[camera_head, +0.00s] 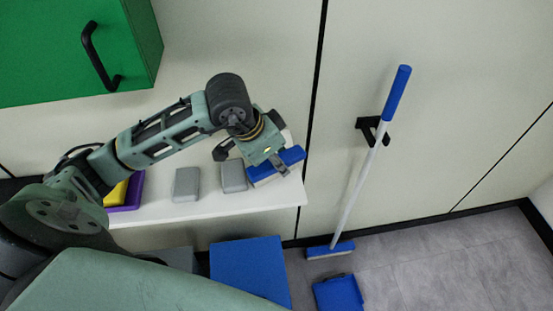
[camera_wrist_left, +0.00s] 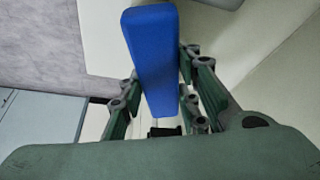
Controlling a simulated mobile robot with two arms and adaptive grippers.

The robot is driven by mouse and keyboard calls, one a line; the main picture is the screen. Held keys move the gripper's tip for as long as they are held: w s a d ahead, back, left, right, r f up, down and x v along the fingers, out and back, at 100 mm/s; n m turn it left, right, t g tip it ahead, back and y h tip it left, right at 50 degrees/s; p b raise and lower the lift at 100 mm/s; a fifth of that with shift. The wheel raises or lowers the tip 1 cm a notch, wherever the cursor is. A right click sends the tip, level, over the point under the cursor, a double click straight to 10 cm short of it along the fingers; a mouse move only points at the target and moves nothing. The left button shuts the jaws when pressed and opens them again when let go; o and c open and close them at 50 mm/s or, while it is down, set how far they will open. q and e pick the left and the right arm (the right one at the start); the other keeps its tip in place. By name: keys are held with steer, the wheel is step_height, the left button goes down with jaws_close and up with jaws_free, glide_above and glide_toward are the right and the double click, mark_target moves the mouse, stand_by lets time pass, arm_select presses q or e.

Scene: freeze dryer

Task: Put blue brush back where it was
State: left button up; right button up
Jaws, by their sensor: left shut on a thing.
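The blue brush (camera_head: 290,158) is at the right end of the white shelf (camera_head: 210,209) in the head view, with pale bristles along its lower side. My left gripper (camera_head: 278,160) is shut on it from above. In the left wrist view the blue brush (camera_wrist_left: 153,60) stands out between the two fingers of my left gripper (camera_wrist_left: 160,105). The fingers hide part of the brush, and I cannot tell whether it touches the shelf. My right gripper is not in view.
Two grey blocks (camera_head: 187,184) (camera_head: 233,175) lie on the shelf left of the brush, with yellow and purple items (camera_head: 130,193) further left. A green cabinet (camera_head: 75,50) hangs above. A blue-handled broom (camera_head: 370,150) leans at a wall holder, and a blue dustpan (camera_head: 338,293) lies on the floor.

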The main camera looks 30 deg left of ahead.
arm_select(q)
steer(key=shift+f, duration=0.2)
steer(key=o, duration=1.1)
steer(key=shift+r, duration=0.1)
